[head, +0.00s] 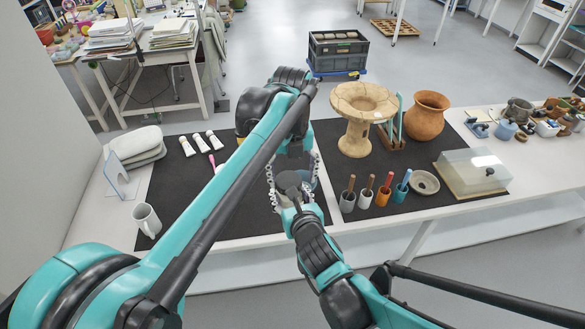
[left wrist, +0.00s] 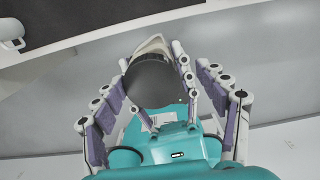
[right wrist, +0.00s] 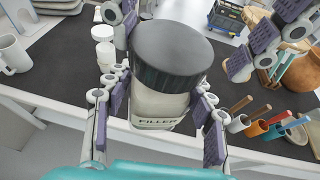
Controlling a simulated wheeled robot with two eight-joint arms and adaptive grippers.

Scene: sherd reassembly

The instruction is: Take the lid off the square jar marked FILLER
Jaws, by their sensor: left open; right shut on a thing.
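The jar marked FILLER (right wrist: 158,105) is a pale, squarish jar with a dark lid (right wrist: 173,50) on its top. My right gripper (right wrist: 160,100) is shut on the jar's body, and the label faces its wrist camera. The dark lid also shows in the left wrist view (left wrist: 153,82). My left gripper (left wrist: 155,75) is open, its fingers on either side of the lid with gaps visible. In the head view, both grippers meet over the front of the table around the lid (head: 288,181), and the jar's body is mostly hidden there.
A white mug (head: 147,220) and paint tubes (head: 200,142) are at left. Right of the grippers are tool cups (head: 365,197), a stone-coloured pedestal piece (head: 362,105), a clay pot (head: 426,115) and a clear-covered box (head: 473,172). Small white jars (right wrist: 103,42) stand behind the held jar.

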